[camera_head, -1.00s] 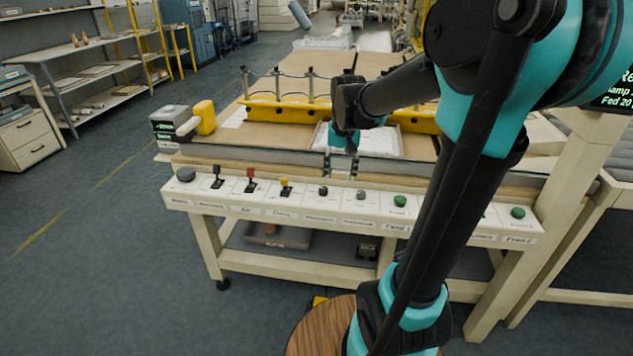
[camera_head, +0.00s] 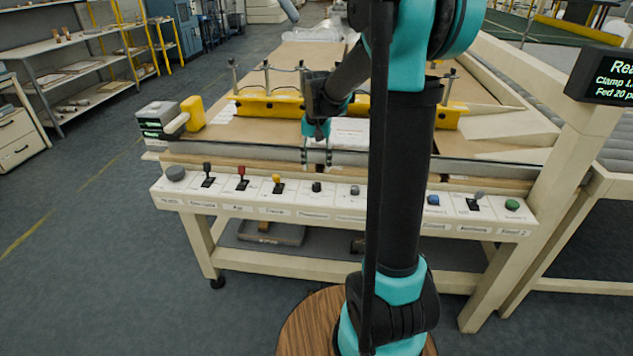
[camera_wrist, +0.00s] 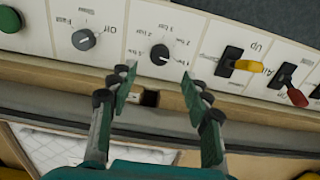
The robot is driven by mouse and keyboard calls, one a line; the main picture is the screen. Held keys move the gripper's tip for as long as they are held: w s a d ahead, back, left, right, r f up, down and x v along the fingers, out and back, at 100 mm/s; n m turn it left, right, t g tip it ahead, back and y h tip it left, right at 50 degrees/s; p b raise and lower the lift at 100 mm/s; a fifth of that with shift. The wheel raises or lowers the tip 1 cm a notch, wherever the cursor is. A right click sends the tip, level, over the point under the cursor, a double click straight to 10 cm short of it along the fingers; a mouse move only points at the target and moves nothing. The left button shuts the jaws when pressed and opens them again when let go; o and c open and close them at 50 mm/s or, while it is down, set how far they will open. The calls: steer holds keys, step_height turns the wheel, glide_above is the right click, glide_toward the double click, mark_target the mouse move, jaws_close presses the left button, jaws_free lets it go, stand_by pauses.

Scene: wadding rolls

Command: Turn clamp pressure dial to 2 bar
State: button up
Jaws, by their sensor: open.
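The clamp pressure dial (camera_head: 316,186) is a small dark knob on the white control panel, right of the yellow lever. In the wrist view the dial (camera_wrist: 160,54) has bar markings around it; I cannot read its pointer setting for sure. My gripper (camera_head: 316,157) is open and empty, at the panel's far edge behind this dial. In the wrist view my gripper's fingers (camera_wrist: 160,88) are spread just short of the dial, roughly centred on it and not touching it.
A second dial (camera_head: 354,190) marked with Off and Fast sits beside it. Yellow (camera_head: 277,181), red (camera_head: 241,176) and black (camera_head: 207,172) levers stand to the left. A display (camera_head: 607,85) at right reads "Clamp 1", cut off. A yellow clamp bar (camera_head: 275,107) lies behind on the table.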

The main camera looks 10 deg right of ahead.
mark_target(317, 184)
step_height(317, 184, down, 7)
steer(key=shift+f, duration=0.15)
stand_by(0.4)
jaws_close()
steer(key=shift+n, duration=0.3)
steer(key=n, duration=0.4)
steer(key=shift+n, duration=2.6)
